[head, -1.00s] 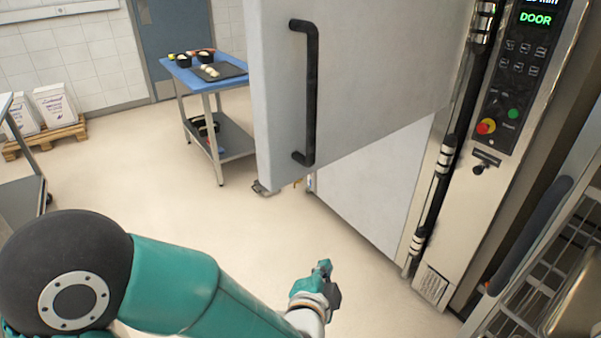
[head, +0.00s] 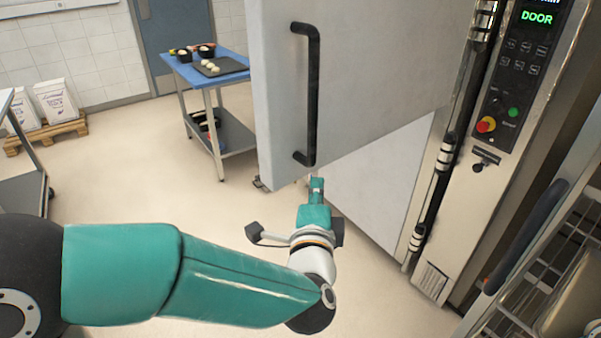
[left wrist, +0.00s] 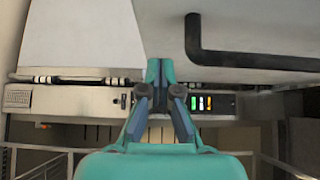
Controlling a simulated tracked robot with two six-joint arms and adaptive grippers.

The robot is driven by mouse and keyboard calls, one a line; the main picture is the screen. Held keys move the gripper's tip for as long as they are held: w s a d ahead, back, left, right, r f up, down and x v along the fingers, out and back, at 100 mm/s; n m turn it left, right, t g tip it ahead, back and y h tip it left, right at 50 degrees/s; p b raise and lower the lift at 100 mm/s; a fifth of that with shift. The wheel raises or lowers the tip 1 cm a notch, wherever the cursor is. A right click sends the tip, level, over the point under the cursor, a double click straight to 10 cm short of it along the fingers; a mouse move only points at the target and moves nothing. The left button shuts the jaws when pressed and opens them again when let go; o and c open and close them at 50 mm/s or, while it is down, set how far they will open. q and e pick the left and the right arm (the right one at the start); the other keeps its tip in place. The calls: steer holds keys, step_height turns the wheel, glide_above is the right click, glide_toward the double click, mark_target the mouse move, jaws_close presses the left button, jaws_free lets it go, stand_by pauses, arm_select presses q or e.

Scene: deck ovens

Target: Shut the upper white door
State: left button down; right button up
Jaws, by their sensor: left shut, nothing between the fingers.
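The upper white door (head: 380,75) stands open in the head view, its broad face towards me. Its black bar handle (head: 311,95) runs upright near its left edge. In the left wrist view the upper door (left wrist: 265,25) fills the upper right, with the handle (left wrist: 193,40) right of the fingers. My left gripper (head: 317,183) is just below the door's bottom edge and the handle's lower end in the head view. Its fingers (left wrist: 160,65) are shut and empty, apart from the handle. Whether they touch the door I cannot tell. My right gripper is not in view.
A lower white door (head: 375,185) shows beneath the upper one. The oven's control panel (head: 513,90) is at the right, with a wire rack (head: 535,290) in front. A blue-topped table (head: 190,72) stands behind. The floor to the left is mostly clear.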

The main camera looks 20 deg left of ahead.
mark_target(303, 176)
arm_select(q)
steer(key=shift+w+a+p, duration=0.3)
steer(key=shift+w+a, duration=1.3)
steer(key=shift+a, duration=0.15)
